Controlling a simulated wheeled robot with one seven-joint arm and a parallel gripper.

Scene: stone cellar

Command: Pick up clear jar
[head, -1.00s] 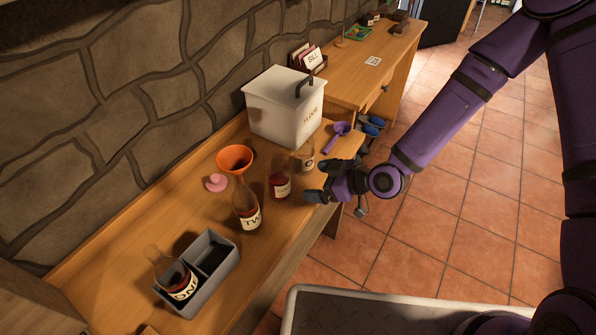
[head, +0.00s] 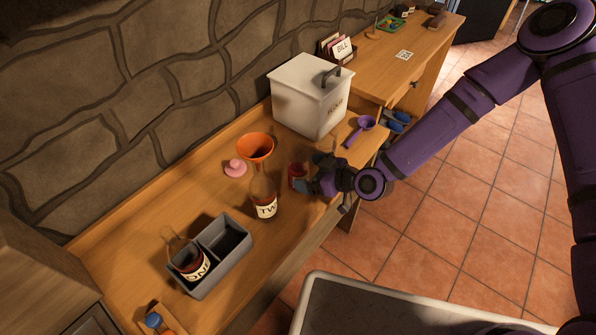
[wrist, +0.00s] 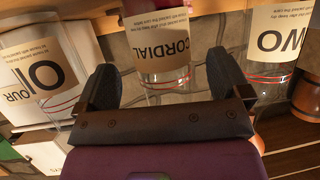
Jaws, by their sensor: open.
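A clear jar (head: 322,154) with a pale label stands near the flour bin, mostly hidden behind my gripper (head: 312,180) in the head view. A clear glass vessel with a big label (wrist: 72,48), likely this jar, is at the left of the wrist view, outside my fingers. My gripper (wrist: 163,72) is open at the bench's front edge. Between its fingers in the wrist view is the glass labelled CORDIAL (wrist: 163,42). That red-filled vessel (head: 297,172) is partly covered by my gripper in the head view. I cannot tell whether a finger touches it.
A grey crate (head: 234,262) holds bottle ONE (head: 195,266). The flour bin (head: 309,101) and purple scoop (head: 363,124) stand farther back.

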